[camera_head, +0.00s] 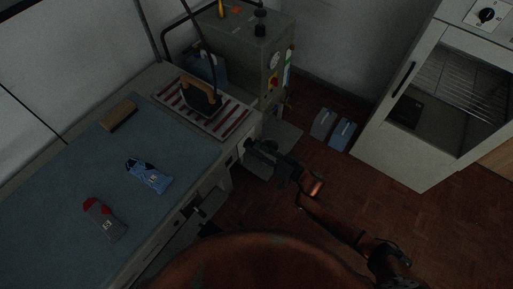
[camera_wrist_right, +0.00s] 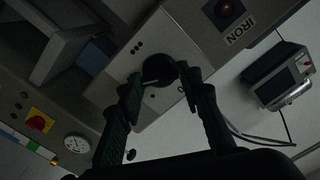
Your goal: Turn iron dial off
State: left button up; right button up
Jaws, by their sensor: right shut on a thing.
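The iron dial (camera_wrist_right: 158,70) is a round black knob on a pale control box (camera_wrist_right: 148,42), seen in the right wrist view. A small "IRON" label (camera_wrist_right: 241,33) sits on the box nearby. My right gripper (camera_wrist_right: 162,82) is shut on the dial, one finger on each side of it. In the head view my right gripper (camera_head: 251,150) is at the table's right edge, below the iron (camera_head: 200,98); the dial itself is hidden there. The iron rests on a striped stand (camera_head: 228,124). The dial's pointer setting cannot be read. My left gripper is not in view.
The blue-topped table (camera_head: 60,190) holds a wooden block (camera_head: 118,115), a blue patterned sock (camera_head: 148,175) and a grey-red sock (camera_head: 105,218). A green-grey steam unit (camera_head: 235,50) stands behind. Pedals (camera_head: 341,135) and a white cabinet (camera_head: 440,60) are to the right.

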jog(key=shift+n, duration=0.3)
jog(key=n, duration=2.3)
jog(key=shift+f+b, duration=0.1)
jog(key=shift+b, duration=0.2)
jog(key=shift+n, duration=0.3)
jog(key=o, duration=1.1)
jog(key=shift+o, duration=0.2)
